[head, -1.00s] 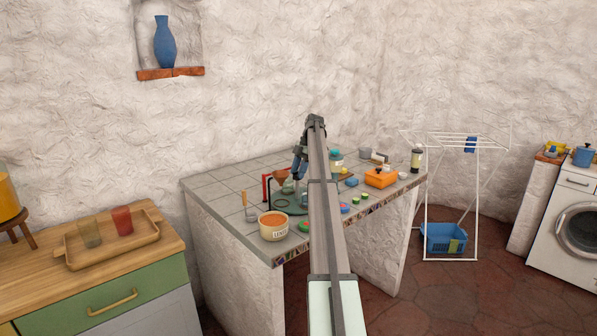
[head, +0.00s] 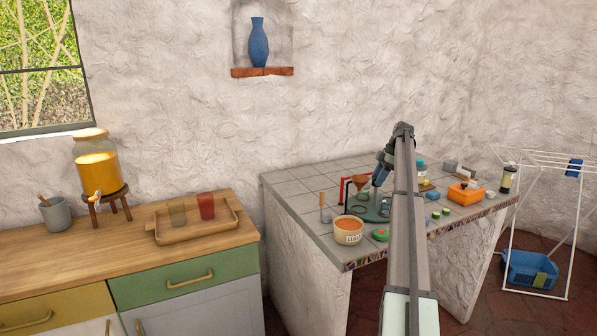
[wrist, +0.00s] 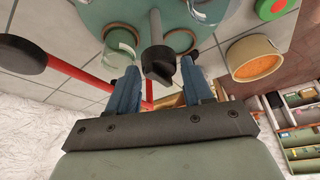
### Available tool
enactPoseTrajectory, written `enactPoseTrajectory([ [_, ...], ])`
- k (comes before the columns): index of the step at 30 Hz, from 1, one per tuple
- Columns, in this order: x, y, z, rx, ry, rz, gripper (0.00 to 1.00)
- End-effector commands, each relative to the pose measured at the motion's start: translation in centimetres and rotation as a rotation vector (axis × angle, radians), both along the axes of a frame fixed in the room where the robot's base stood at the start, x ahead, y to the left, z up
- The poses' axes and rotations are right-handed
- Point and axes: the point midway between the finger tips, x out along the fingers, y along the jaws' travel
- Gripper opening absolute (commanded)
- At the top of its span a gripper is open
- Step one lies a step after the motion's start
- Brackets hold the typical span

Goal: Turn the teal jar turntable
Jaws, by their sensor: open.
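The teal turntable (head: 368,214) lies flat on the tiled counter, partly hidden by my arm and gripper. In the wrist view its teal disc (wrist: 88,12) fills the top, with a grey post ending in a dark knob (wrist: 157,66) rising from it. A clear glass jar (wrist: 120,47) stands on the disc near the post. My gripper (wrist: 160,82) is open above the disc. Its two blue fingers are on either side of the knob, with gaps showing and nothing held. In the head view my gripper (head: 379,178) points down over the turntable.
A bowl of orange lentils (head: 348,238) stands at the counter's front left. A red rod with a black end (wrist: 20,53) is close to my gripper's left. An orange box (head: 465,194) and small items stand to the right. Bare tiles lie at the left back.

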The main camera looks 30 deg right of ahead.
Motion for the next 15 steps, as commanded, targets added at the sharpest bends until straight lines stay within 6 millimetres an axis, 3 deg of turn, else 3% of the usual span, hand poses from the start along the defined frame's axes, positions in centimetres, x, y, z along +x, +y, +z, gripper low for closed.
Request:
enactPoseTrajectory([
  [15,-0.36,0.35,-0.05,-0.001,-0.001,-0.477,0.50],
])
